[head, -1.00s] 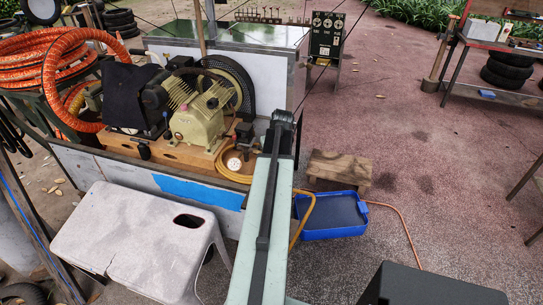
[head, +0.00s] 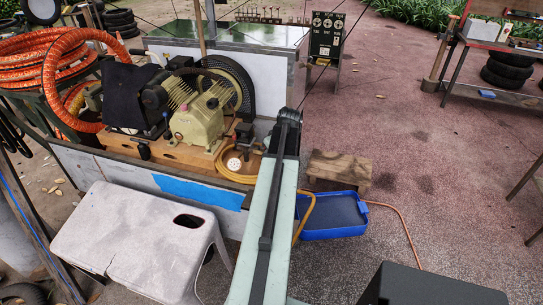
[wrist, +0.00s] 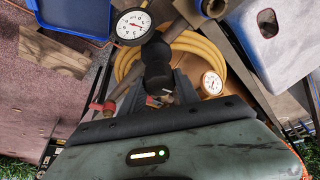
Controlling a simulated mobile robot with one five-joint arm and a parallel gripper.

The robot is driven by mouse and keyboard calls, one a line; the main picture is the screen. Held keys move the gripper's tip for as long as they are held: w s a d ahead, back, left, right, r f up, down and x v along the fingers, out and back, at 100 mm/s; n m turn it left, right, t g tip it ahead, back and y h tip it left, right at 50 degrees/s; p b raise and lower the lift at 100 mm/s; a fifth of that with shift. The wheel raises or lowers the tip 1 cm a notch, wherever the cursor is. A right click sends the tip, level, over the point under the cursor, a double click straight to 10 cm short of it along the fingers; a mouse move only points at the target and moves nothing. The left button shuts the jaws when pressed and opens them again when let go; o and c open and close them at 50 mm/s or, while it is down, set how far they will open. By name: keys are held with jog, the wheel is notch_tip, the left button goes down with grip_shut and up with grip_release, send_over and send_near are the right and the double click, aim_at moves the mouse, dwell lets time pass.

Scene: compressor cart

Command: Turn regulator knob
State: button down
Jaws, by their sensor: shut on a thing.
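The regulator knob (wrist: 157,72) is a dark, rounded cylinder in the middle of the wrist view, attached to grey pipework. My gripper (wrist: 158,82) reaches up to it from below in that view, with its dark fingers on either side, shut on the knob. A white dial gauge (wrist: 132,27) stands just above left of the knob, and a second one (wrist: 211,83) lies to its right. In the head view my arm covers the gripper and the grip.
The compressor (head: 200,118) sits on the cart beside a coiled yellow hose (head: 235,176). A white stool (head: 130,228) stands in front. A blue tray (head: 332,216) and a wooden stool (head: 340,168) are right of my arm. Open paving lies further right.

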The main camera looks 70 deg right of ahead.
jog(key=c, duration=0.9)
grip_release()
jog(key=shift+r, duration=0.1)
jog(key=p+v, duration=0.7)
jog(key=shift+s+r, duration=0.15)
jog(key=shift+r, duration=0.15)
